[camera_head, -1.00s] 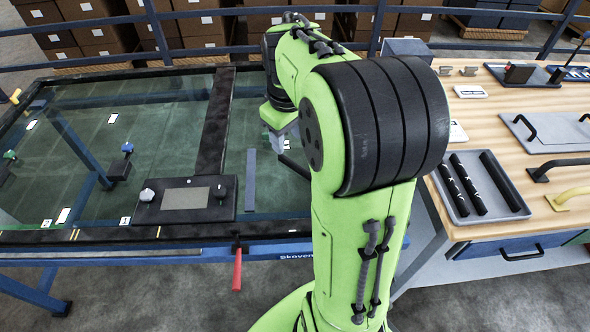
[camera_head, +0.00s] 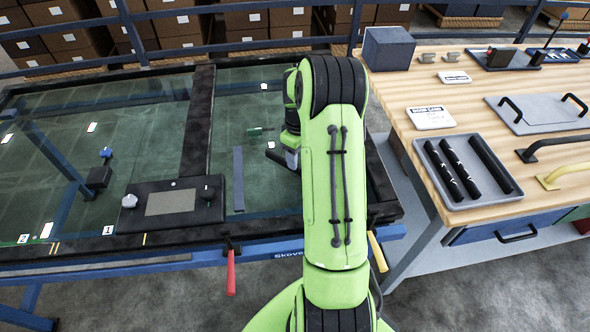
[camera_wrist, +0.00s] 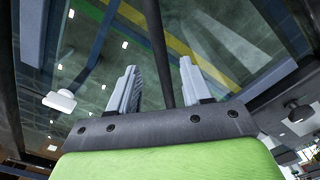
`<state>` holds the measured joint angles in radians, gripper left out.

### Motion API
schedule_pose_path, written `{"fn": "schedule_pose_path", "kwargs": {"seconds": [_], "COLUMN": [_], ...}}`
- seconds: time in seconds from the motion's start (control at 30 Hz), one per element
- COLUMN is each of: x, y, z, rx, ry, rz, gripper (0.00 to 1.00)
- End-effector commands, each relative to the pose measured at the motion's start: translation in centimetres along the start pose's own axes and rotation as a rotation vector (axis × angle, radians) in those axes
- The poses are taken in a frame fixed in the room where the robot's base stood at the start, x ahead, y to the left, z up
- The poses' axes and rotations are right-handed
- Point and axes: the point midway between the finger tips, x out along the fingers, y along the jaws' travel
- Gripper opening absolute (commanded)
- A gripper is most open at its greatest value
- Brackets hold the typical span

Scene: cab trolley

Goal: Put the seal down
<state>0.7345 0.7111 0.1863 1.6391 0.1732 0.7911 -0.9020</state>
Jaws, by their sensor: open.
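My gripper (camera_head: 276,152) is open above the glass of the trolley at left, partly hidden behind my green arm. In the wrist view its two grey fingers (camera_wrist: 158,66) stand apart, with nothing seen clamped between them. A dark bar (camera_wrist: 158,35) shows beyond the gap; I cannot tell whether it is a seal or part of the frame. Black rods (camera_head: 462,168), which may be seals, lie side by side in a grey tray (camera_head: 459,206) on the wooden bench. A narrow blue-grey strip (camera_head: 238,180) lies on the glass left of my gripper.
A black control panel (camera_head: 170,202) sits at the trolley's front edge, with a red handle (camera_head: 231,272) and a yellow handle (camera_head: 377,250) below. The bench (camera_head: 400,95) holds a grey box (camera_head: 389,48), a flat plate (camera_head: 540,113) and several handles. Open glass lies around the gripper.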

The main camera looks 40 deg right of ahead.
Motion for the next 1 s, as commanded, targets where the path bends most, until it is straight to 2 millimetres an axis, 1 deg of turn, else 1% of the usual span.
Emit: {"fn": "schedule_pose_path", "kwargs": {"seconds": [0.03,0.1,0.2,0.27,0.4,0.47,0.73,1.0], "x": [1.2,2.7,4.2,4.5,4.3,4.3,4.2,4.2], "y": [-0.1,-0.2,-0.2,-0.1,-0.1,-0.1,-0.1,-0.1], "z": [0.0,-0.2,-0.1,-0.1,-0.2,-0.2,-0.2,-0.2], "rx": [0.000,-0.001,0.000,0.000,0.000,0.000,0.000,0.000], "ry": [-0.002,-0.002,-0.003,-0.001,0.000,0.000,-0.001,0.000], "rz": [-0.003,-0.005,-0.003,-0.002,-0.001,-0.001,-0.001,0.000], "gripper": [0.49,0.49,0.49,0.49,0.49,0.41,0.00,0.00]}}
